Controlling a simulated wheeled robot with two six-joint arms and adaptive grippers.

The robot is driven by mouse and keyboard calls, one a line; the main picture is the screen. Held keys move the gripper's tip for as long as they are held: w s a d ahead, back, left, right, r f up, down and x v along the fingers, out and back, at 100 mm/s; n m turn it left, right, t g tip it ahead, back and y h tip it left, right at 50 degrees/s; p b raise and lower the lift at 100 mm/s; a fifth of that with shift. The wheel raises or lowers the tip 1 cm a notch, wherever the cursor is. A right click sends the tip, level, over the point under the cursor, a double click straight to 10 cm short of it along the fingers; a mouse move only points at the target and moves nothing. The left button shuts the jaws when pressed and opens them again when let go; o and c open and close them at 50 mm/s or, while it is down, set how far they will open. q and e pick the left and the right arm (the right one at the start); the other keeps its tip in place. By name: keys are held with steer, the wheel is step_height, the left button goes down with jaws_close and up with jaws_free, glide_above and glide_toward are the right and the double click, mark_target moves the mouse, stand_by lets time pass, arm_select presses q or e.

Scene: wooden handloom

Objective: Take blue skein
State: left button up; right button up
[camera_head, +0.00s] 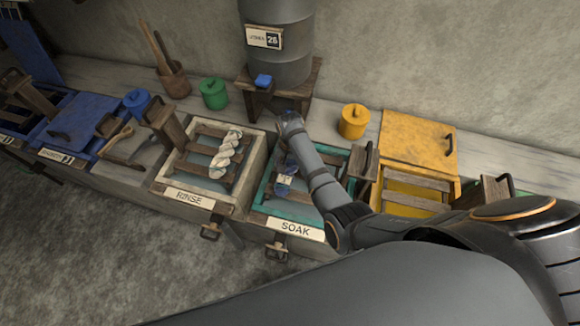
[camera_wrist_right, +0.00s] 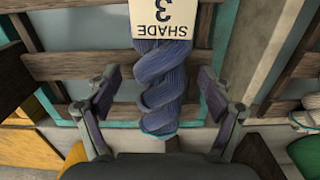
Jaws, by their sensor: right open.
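The blue skein (camera_wrist_right: 163,72) is a twisted bundle of blue yarn with a pale tag reading SHADE 3. It lies across the wooden slats of the teal SOAK vat. In the head view the skein (camera_head: 284,190) is partly covered by my right arm. My right gripper (camera_wrist_right: 160,92) is open, with one finger on each side of the skein and visible gaps between. In the head view my right arm reaches over the SOAK vat (camera_head: 262,204) and the gripper is hard to make out. My left gripper is not in view.
The RINSE vat (camera_head: 174,188) stands to the left with a cream skein (camera_head: 226,155) on its slats. A yellow vat (camera_head: 409,190) with its lid raised stands to the right. Behind are a yellow pot (camera_head: 354,122), a green pot (camera_head: 213,94) and a grey barrel (camera_head: 279,55).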

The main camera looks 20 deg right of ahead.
steer(key=shift+f, duration=0.25)
steer(key=c, duration=1.4)
steer(key=shift+o, duration=0.2)
steer(key=shift+r, duration=0.15)
